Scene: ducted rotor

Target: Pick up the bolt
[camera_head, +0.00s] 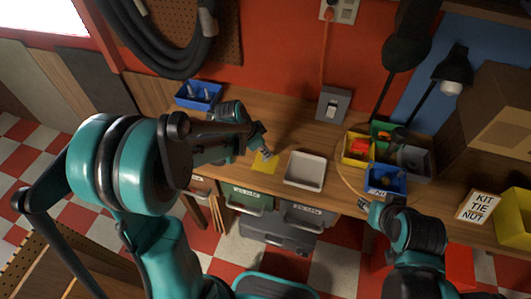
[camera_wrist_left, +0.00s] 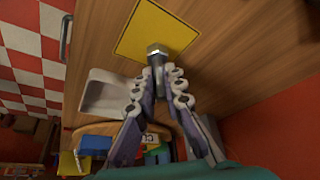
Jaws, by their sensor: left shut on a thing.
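The grey metal bolt (camera_wrist_left: 157,56) sits between the fingertips of my left gripper (camera_wrist_left: 158,82) in the left wrist view, its hex head pointing away from the gripper. The fingers are shut on it. The bolt head overlaps the edge of a yellow square (camera_wrist_left: 150,30) on the wooden table. I cannot tell whether it touches the surface. In the head view my left gripper (camera_head: 264,150) is over the yellow square (camera_head: 264,165), and the bolt is too small to make out. My right gripper (camera_head: 370,208) is near the table's front edge; its fingers are unclear.
A white tray (camera_head: 305,171) stands right of the yellow square. A blue bin (camera_head: 198,95) with upright items is at the back left. Yellow (camera_head: 357,147), grey (camera_head: 414,162) and blue (camera_head: 386,180) bins cluster on the right.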

